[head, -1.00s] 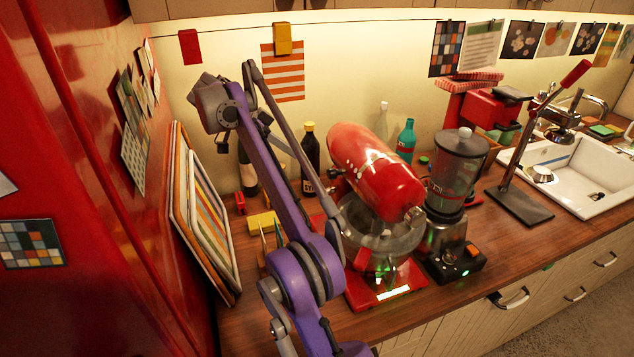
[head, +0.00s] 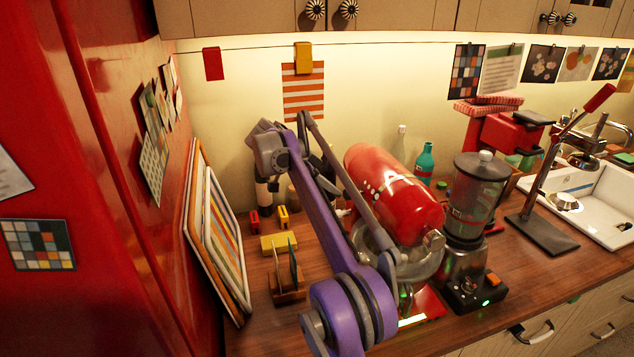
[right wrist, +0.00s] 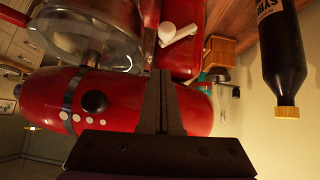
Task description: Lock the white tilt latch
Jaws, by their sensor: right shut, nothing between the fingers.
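The white tilt latch (right wrist: 178,34) is a small knob with a short lever on the red stand mixer's side, seen in the right wrist view. The red mixer (head: 392,190) stands on the wooden counter, its head over a clear bowl (head: 410,262); the red head also fills much of the wrist view (right wrist: 55,105). My right gripper (right wrist: 162,75) is shut and empty, its fingertips close to the latch in that picture; I cannot tell whether they touch. In the head view, the purple right arm hides most of the gripper and the latch area. My left gripper is out of view.
A dark bottle with a yellow cap (right wrist: 287,112) stands near the gripper. A blender (head: 475,205) is right of the mixer. Left are a small wooden rack (head: 288,295), a yellow block (head: 279,243) and leaning trays (head: 228,235) by the red cabinet.

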